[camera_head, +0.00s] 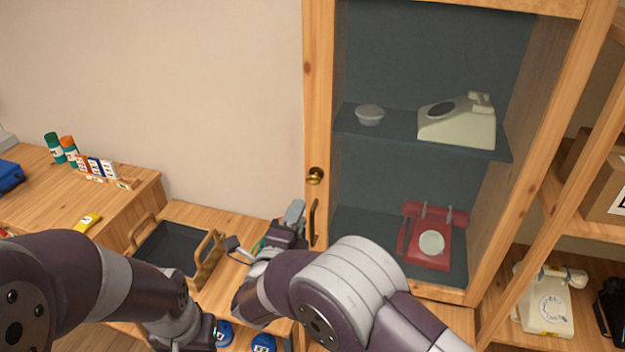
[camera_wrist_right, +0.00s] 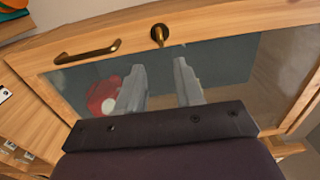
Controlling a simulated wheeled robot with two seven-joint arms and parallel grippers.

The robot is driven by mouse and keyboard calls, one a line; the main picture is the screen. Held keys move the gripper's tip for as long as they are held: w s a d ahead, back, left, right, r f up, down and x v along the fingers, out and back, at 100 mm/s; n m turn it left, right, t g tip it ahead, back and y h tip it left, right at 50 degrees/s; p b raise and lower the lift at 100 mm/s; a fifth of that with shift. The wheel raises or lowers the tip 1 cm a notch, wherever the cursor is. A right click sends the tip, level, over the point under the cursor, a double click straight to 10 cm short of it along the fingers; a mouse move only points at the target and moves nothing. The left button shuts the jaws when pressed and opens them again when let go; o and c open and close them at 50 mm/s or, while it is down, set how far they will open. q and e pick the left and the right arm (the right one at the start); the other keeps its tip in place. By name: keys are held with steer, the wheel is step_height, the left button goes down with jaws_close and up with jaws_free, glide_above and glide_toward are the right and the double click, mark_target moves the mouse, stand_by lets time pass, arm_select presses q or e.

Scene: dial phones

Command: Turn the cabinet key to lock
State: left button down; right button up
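The wooden cabinet door with a glass panel is closed; its frame (camera_head: 319,90) shows in the head view. The brass key (camera_head: 315,175) sits in the lock on the door's left stile, and it also shows in the right wrist view (camera_wrist_right: 159,34). A dark door handle (camera_head: 313,222) is just below it, left of the key in the wrist view (camera_wrist_right: 88,52). My right gripper (camera_wrist_right: 158,75) is open and empty, its fingertips pointing toward the key but apart from it. My left arm (camera_head: 120,285) is at lower left; its fingers are hidden.
Behind the glass are a cream phone (camera_head: 457,122), a grey bowl (camera_head: 369,115) and a red phone (camera_head: 432,237). A dark tray with wooden handles (camera_head: 207,260) stands left of the cabinet. An open shelf with another cream phone (camera_head: 548,303) is at right.

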mark_target(312, 182)
steer(key=p+x, duration=0.4)
steer(key=x, duration=0.7)
steer(key=shift+a+r, duration=0.15)
steer(key=shift+w+p, duration=0.3)
jaws_close()
